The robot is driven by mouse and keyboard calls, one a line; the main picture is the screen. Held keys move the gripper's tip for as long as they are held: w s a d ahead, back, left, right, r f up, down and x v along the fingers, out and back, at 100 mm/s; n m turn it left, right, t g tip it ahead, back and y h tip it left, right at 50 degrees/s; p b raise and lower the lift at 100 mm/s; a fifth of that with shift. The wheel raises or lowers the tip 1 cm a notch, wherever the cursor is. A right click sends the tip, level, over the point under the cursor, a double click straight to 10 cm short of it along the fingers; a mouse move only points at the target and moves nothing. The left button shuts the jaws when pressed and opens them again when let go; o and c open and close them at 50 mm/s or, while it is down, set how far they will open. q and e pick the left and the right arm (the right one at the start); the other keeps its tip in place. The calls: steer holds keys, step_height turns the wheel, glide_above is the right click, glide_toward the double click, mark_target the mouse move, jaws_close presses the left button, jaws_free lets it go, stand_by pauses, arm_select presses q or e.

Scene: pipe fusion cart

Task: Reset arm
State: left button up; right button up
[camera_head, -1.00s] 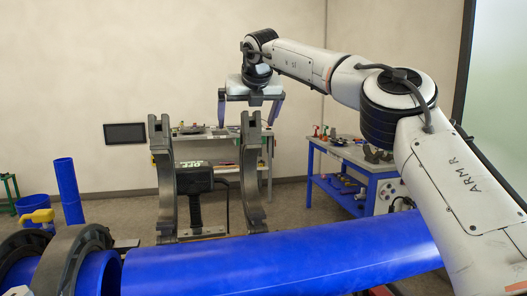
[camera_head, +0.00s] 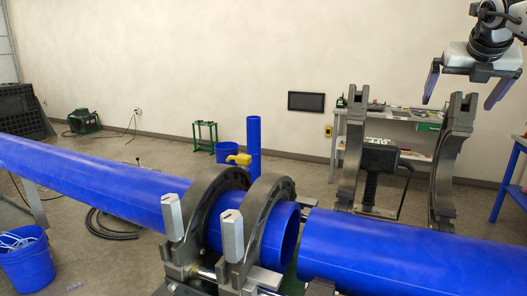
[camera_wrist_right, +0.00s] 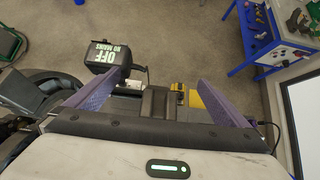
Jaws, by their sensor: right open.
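My right gripper (camera_head: 463,88) is at the upper right of the head view, open, with its two purple fingers pointing down and apart. It appears above the upright dark clamp jaws (camera_head: 446,160), with nothing between its fingers. The right wrist view also shows both purple fingers (camera_wrist_right: 150,98) spread wide, with a dark clamp end between them in the picture; I cannot tell the gap to it. My left gripper is not in view.
A long blue pipe (camera_head: 90,180) runs through clamps (camera_head: 262,225) on the cart. Another blue pipe (camera_head: 420,262) lies to the right, with a gap between their ends. A black heater box (camera_head: 380,158) stands between the upright jaws. A blue bench (camera_head: 510,195) is at right.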

steer(key=shift+f, duration=0.1)
steer(key=shift+f, duration=3.45)
steer(key=shift+s+a+r, duration=0.1)
steer(key=shift+s+r, duration=0.15)
steer(key=shift+s, duration=0.1)
steer(key=shift+w, duration=0.1)
